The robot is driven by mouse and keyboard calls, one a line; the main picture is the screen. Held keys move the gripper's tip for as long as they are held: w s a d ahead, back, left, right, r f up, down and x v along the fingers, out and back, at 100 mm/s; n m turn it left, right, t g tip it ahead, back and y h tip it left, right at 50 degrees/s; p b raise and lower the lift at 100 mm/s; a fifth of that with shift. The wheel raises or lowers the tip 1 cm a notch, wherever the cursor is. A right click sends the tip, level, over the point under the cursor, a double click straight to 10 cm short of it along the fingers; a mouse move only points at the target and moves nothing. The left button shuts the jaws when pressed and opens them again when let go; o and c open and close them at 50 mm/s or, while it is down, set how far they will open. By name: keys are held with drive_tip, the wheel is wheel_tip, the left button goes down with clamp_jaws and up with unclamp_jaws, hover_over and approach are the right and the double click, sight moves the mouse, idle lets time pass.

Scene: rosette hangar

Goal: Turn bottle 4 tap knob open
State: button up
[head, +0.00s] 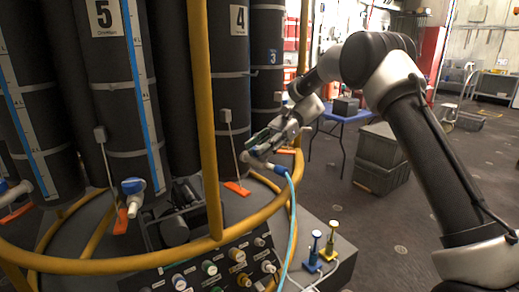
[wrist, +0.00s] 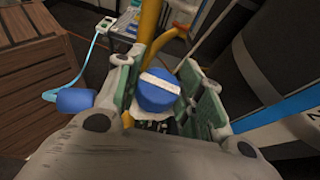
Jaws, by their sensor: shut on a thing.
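Bottle 4 (head: 228,100) is a tall dark cylinder with a white "4" label, standing in the rosette in the head view. My gripper (head: 262,147) is at its lower right side, with the arm reaching in from the right. In the wrist view, a blue tap knob (wrist: 158,92) with a white bar across its face sits between the two green-padded fingers of my gripper (wrist: 165,85), which is shut on it. The fingers hide most of this knob in the head view. A blue fitting (wrist: 75,99) with a cyan hose is left of the fingers.
A yellow rail (head: 203,110) rises in front of the bottles and curves around the base. A bottle labelled 5 (head: 105,80) stands left, with a blue-and-white tap (head: 133,190) below it. A valve panel (head: 215,268) is in front. Grey crates (head: 382,160) stand behind my arm.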

drive_tip(key=shift+n+g+h, duration=0.6)
drive_tip(key=o, duration=1)
wheel_tip(320, 180, up, 10)
